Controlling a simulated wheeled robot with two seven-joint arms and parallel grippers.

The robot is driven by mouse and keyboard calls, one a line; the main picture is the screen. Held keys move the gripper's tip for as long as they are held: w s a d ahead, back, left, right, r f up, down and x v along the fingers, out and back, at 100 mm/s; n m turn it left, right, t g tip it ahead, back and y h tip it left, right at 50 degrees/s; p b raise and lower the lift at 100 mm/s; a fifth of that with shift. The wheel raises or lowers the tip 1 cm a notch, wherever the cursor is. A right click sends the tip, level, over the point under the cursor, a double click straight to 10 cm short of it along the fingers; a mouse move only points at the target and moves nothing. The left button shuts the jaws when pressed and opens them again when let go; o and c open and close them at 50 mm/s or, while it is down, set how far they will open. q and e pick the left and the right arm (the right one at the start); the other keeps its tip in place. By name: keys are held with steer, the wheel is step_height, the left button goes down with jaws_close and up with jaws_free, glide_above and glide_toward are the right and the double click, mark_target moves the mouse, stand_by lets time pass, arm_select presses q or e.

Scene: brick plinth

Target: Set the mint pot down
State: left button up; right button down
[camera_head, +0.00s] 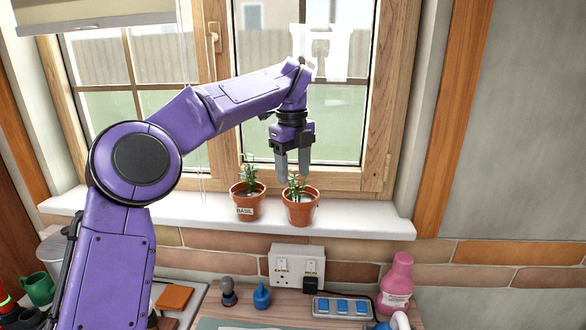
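A terracotta pot (300,211) with a small green plant stands upright on the white windowsill (365,222). No label shows on its visible side, so I cannot read whether it is the mint pot. My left gripper (293,174) points down just over the unlabelled pot. Its two grey fingers are apart, with the tips near the plant and the pot's back rim. Whether they touch the pot is unclear. My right gripper is out of view.
The window frame (386,90) rises close behind the pots. The sill is free to the right of them. Below are a double socket (297,265), a blue-buttoned switch strip (342,307), a pink bottle (396,283), a small blue bottle (262,296) and a green mug (38,289).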

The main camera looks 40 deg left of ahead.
arm_select(q)
step_height(320, 180, up, 12)
steer(key=p, duration=0.5)
steer(key=shift+s, duration=0.2)
steer(key=shift+a, duration=0.1)
